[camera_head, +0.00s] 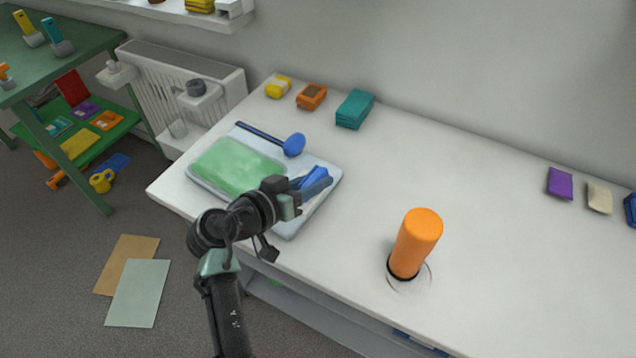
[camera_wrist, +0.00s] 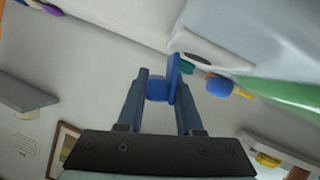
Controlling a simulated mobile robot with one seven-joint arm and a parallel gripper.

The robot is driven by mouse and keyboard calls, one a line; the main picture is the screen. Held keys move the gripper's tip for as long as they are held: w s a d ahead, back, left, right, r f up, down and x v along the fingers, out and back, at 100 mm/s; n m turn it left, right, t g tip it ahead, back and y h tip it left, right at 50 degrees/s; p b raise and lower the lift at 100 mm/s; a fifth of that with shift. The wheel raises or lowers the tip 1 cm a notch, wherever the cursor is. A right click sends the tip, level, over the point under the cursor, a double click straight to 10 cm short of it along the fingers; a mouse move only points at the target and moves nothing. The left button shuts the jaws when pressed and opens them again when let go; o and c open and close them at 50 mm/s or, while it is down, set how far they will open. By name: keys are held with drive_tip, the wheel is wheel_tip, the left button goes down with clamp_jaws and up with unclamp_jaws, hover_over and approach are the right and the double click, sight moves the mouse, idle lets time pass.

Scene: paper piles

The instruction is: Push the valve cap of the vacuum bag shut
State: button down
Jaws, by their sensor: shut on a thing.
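The vacuum bag (camera_head: 318,199) is a clear, pale flat bag with a green filling, lying at the left end of the white table. My gripper (camera_head: 314,184) is over its right part. In the wrist view my gripper (camera_wrist: 160,90) is shut on a blue piece (camera_wrist: 158,89) with a flat disc at its far side; it looks like the valve cap. The bag (camera_wrist: 226,60) shows tilted there, with a dark oval (camera_wrist: 197,60) beside the held piece. Whether the piece touches the bag is not clear. My fingers partly hide it in the head view.
A blue round-ended tool (camera_head: 294,145) lies at the bag's far edge. An orange cylinder (camera_head: 418,242) stands right of the bag. Yellow (camera_head: 278,87), orange (camera_head: 311,96) and teal (camera_head: 355,109) packs sit behind. A green bench (camera_head: 70,55) stands left.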

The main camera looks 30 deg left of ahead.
sight(302, 180)
drive_tip(key=n, duration=0.1)
drive_tip(key=a+n+h+b, duration=0.1)
drive_tip(key=n+h, duration=0.1)
drive_tip(key=shift+w+a+f, duration=0.15)
drive_tip(key=shift+w+f, duration=0.05)
drive_tip(key=shift+f, duration=0.05)
drive_tip(key=n+b, duration=0.1)
drive_tip(key=a+n+h, duration=0.1)
drive_tip(key=shift+f+n+t+h+b, duration=0.2)
drive_tip(key=shift+n+t+h+b, duration=0.1)
drive_tip(key=shift+b, duration=0.05)
drive_tip(key=shift+a+n, duration=0.2)
drive_tip(key=shift+n, duration=0.2)
drive_tip(key=shift+w+a, duration=0.1)
drive_tip(key=c, duration=0.7)
unclamp_jaws()
drive_tip(key=shift+f, duration=0.15)
drive_tip(key=shift+s+f, duration=0.1)
drive_tip(key=shift+s, duration=0.1)
